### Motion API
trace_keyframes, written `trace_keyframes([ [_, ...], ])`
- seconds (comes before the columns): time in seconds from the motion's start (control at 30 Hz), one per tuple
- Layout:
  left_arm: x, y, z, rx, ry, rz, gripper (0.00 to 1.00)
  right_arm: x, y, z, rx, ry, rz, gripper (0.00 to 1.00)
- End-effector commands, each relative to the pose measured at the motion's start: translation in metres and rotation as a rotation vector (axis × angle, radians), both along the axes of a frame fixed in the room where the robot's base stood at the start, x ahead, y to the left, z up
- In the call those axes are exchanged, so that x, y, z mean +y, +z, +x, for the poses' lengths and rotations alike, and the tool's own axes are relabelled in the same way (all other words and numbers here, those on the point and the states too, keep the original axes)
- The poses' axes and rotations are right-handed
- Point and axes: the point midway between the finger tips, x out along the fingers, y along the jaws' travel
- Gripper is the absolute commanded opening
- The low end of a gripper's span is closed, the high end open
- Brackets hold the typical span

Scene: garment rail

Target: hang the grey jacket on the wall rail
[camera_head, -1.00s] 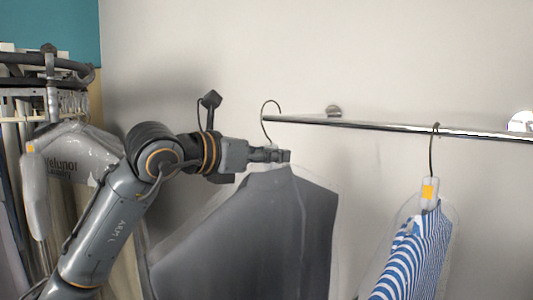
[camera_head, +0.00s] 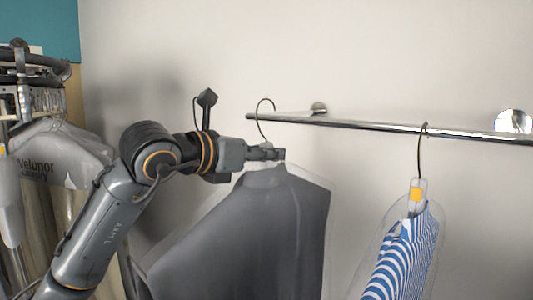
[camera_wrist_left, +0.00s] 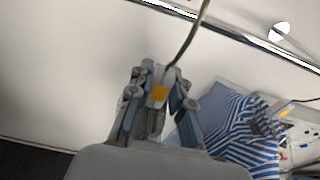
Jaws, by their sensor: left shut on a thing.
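The grey jacket (camera_head: 245,235), in a clear cover, hangs from a hanger with a thin dark hook (camera_head: 264,118). My left gripper (camera_head: 272,153) is shut on the hanger's neck, above the collar. In the left wrist view the fingers (camera_wrist_left: 158,100) close around the neck with its orange tag (camera_wrist_left: 159,93), and the hook wire (camera_wrist_left: 188,38) rises from it. The metal wall rail (camera_head: 370,125) runs to the right. The hook crosses the rail's left end in the head view, its curve above it; I cannot tell whether they touch. My right gripper is not in view.
A blue-and-white striped garment (camera_head: 405,255) hangs from the rail to the right of the jacket, with free rail between. A rack with covered clothes (camera_head: 55,155) stands at the left. The wall behind is bare.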

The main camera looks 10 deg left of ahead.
Motion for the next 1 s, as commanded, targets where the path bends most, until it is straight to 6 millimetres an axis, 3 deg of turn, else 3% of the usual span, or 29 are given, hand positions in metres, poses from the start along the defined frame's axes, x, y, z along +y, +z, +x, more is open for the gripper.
trace_keyframes([
  [0.53,-0.003,0.006,0.002,-0.007,0.0,-0.004,0.0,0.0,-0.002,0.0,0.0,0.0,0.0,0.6],
  [1.0,-0.013,0.006,0.015,-0.007,-0.001,-0.004,0.0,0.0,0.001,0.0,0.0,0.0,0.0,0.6],
])
